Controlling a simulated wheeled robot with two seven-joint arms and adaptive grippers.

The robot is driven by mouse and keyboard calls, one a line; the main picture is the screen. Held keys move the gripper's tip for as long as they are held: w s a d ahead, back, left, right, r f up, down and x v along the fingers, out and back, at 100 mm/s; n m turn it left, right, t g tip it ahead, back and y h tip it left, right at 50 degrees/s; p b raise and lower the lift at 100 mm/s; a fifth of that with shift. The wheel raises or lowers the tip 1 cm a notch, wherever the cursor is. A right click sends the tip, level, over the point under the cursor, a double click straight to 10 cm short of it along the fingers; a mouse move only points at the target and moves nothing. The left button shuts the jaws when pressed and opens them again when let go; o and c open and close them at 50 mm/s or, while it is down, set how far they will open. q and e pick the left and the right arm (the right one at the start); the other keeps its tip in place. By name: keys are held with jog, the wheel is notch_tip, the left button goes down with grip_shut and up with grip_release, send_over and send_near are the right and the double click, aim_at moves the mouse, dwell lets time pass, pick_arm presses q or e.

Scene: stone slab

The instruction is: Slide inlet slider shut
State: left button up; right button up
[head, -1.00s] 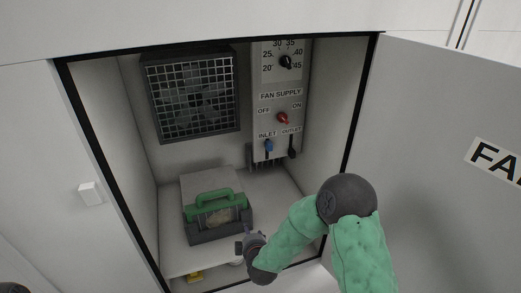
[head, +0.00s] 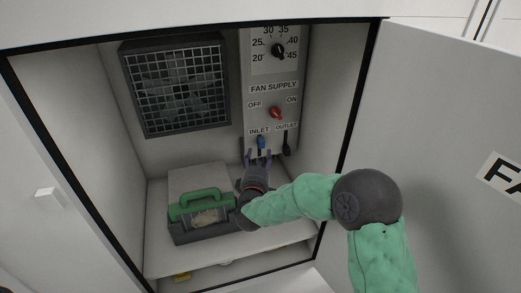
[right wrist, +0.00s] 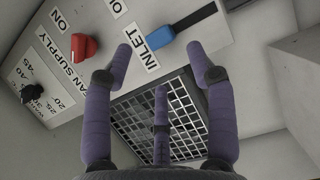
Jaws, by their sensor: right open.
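The inlet slider (head: 261,143) has a blue knob under the INLET label on the fan panel (head: 250,105). In the right wrist view the blue knob (right wrist: 160,38) sits at the label end of its dark slot, which runs on away from the label. My right gripper (head: 257,158) is open and empty, just below the knob in the head view. In the right wrist view its spread fingers (right wrist: 161,62) point at the panel, with the knob beyond and between the fingertips; they look apart from it. My left gripper is not in view.
The black outlet slider (head: 287,145) is close on the right, and the red fan switch (head: 276,113) is above. A green-handled box (head: 200,216) stands on the cabinet shelf beside my right forearm. A fan grille (head: 175,85) is at the back. The open door (head: 435,130) bounds the right.

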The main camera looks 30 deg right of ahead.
aim_at(261, 146)
jog(key=shift+b+x, duration=0.65)
jog(key=shift+x, duration=2.45)
grip_shut()
